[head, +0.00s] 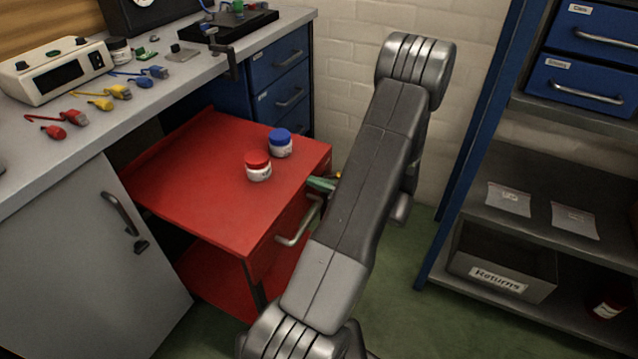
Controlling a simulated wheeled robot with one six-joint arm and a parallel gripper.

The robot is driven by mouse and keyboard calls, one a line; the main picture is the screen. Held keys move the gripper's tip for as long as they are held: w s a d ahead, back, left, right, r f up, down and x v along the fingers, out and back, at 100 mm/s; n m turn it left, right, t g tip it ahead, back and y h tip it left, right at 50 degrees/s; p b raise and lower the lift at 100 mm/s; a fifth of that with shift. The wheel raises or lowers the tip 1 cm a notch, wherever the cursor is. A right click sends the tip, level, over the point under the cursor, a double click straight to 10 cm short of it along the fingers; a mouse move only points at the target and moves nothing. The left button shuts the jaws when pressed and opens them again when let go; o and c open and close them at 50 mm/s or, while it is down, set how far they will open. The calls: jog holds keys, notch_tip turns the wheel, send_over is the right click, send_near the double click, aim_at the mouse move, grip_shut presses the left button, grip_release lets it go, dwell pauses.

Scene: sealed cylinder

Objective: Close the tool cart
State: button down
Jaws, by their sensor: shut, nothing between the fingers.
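The red tool cart (215,185) stands partly under the grey workbench, its front facing right. Its front has a metal bar handle (300,222). Green and yellowish items (322,184) show just beyond the cart's top front edge, next to my arm. They look like tools in a drawer pulled out, but my arm hides most of that area, so I cannot tell how far it is open. My arm crosses in front of the cart's right side. My gripper is not visible, hidden behind the arm or out of frame.
A red-lidded jar (258,166) and a blue-lidded jar (280,143) stand on the cart top. A grey cabinet door (85,260) is at left. A blue-framed shelf (475,150) with a Returns bin (500,272) is at right. Green floor (400,300) between is clear.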

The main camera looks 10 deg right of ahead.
aim_at(221, 148)
jog(key=b+x, duration=0.1)
jog(key=x, duration=3)
jog(key=shift+w+a+f+b, duration=0.1)
jog(key=shift+b, duration=0.2)
jog(key=shift+w+a, duration=0.3)
jog(key=shift+a, duration=0.05)
jog(key=shift+w+a+r, duration=0.1)
jog(key=shift+r, duration=0.2)
jog(key=shift+d+f, duration=0.15)
jog(key=shift+d, duration=0.15)
jog(key=v, duration=1.4)
jog(key=shift+s+a+f+p, duration=0.1)
jog(key=shift+s+a+p, duration=0.1)
jog(key=shift+p, duration=0.15)
